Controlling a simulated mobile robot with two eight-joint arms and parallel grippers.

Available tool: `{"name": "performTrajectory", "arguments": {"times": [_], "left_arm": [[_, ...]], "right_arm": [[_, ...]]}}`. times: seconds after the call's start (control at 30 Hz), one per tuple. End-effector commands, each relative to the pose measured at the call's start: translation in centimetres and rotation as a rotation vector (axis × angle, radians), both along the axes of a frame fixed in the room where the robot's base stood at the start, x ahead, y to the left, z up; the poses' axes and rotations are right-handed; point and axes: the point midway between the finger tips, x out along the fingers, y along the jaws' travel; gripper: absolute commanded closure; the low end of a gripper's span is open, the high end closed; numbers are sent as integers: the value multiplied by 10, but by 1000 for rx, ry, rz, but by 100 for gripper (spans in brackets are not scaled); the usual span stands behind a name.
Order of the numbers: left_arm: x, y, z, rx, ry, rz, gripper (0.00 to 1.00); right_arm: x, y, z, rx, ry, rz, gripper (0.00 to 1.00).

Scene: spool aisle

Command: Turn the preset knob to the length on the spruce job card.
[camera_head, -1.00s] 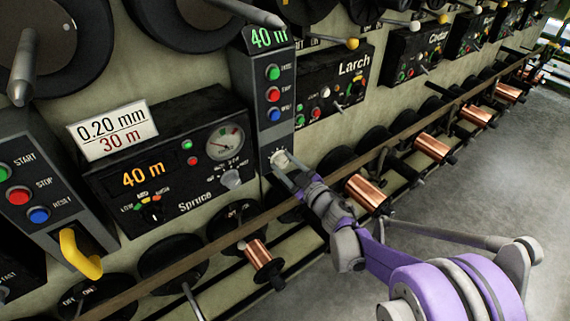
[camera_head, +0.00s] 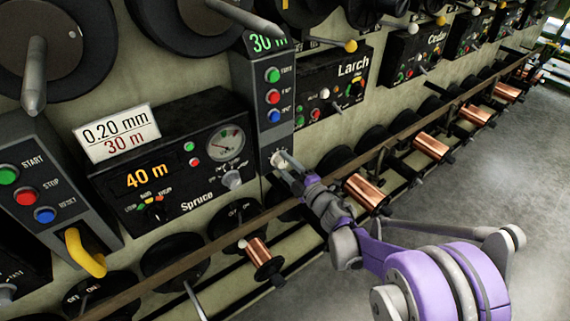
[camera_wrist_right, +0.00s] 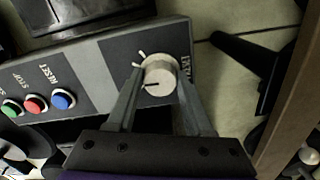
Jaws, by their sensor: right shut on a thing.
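The spruce job card (camera_head: 116,132) reads 0.20 mm and 30 m and stands on top of the Spruce panel (camera_head: 190,190). That panel's orange display (camera_head: 149,176) reads 40 m. The preset knob (camera_head: 280,158) is low on the grey control column (camera_head: 262,110), whose green display (camera_head: 268,43) reads 30 m. My right gripper (camera_head: 287,165) is shut on the knob. In the right wrist view the pale round knob (camera_wrist_right: 159,76) with a dark pointer line sits between the fingers of my right gripper (camera_wrist_right: 158,82). My left gripper is not in view.
Green, red and blue buttons (camera_head: 273,97) sit on the column above the knob. A wooden rail (camera_head: 330,170) runs along the wall close to my right gripper, with copper spools (camera_head: 363,190) beyond it. The Larch panel (camera_head: 333,85) is to the right. The floor (camera_head: 500,190) at right is clear.

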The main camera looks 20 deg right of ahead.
Motion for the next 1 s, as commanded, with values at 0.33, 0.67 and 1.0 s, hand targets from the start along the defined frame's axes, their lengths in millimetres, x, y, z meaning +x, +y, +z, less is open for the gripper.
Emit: {"name": "performTrajectory", "arguments": {"times": [0.33,0.67,1.0], "left_arm": [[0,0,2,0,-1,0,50],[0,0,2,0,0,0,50],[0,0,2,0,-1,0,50]], "right_arm": [[0,0,0,-80,-29,0,100],[0,0,0,-86,-31,0,100],[0,0,0,-86,-31,0,19]]}}
